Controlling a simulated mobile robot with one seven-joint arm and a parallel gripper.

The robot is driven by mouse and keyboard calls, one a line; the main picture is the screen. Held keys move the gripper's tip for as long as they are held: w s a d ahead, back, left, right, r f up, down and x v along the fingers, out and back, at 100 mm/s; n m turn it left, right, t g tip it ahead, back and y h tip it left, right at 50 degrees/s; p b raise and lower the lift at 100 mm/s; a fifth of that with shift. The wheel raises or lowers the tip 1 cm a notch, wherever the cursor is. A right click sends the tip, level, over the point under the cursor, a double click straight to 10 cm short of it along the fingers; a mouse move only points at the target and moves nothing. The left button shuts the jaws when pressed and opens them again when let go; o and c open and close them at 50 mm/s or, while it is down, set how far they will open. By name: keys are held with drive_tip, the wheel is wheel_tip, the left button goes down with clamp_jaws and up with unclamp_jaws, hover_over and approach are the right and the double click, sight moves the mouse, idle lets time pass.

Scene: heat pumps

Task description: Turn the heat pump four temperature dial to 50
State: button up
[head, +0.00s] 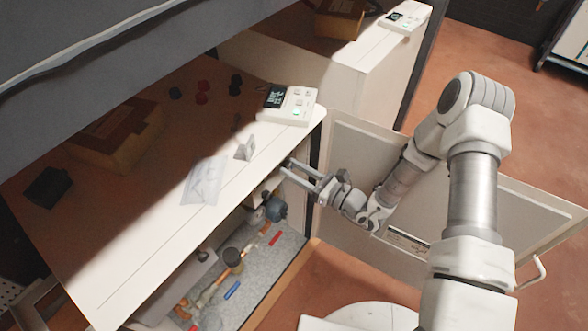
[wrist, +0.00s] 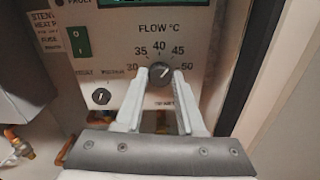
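The temperature dial (wrist: 160,74) is a small dark round knob on a pale panel under the label "FLOW °C". Numbers from 30 at left to 50 at right (wrist: 187,66) arc over it. A light mark on the knob seems to point to the upper right; its exact reading is hard to tell. My gripper (wrist: 161,73) is open, with one finger on each side of the dial; whether they touch it I cannot tell. In the head view my gripper (head: 287,168) reaches into the open front of the heat pump (head: 140,250); the dial is hidden there.
A smaller knob (wrist: 101,96) and a green switch (wrist: 78,41) sit left of the dial. A dark vertical edge (wrist: 245,70) stands close at right. An open door panel (head: 350,150) stands beside my arm.

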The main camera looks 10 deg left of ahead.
clamp_jaws()
drive_tip(key=shift+m+p, duration=0.35)
drive_tip(key=shift+m, duration=0.05)
drive_tip(key=m+p, duration=0.2)
drive_tip(key=shift+r+m, duration=0.15)
drive_tip(key=shift+m, duration=0.15)
drive_tip(key=shift+m+p, duration=1.2)
drive_tip(key=shift+m, duration=1)
drive_tip(key=shift+f, duration=0.2)
drive_tip(key=o, duration=0.7)
unclamp_jaws()
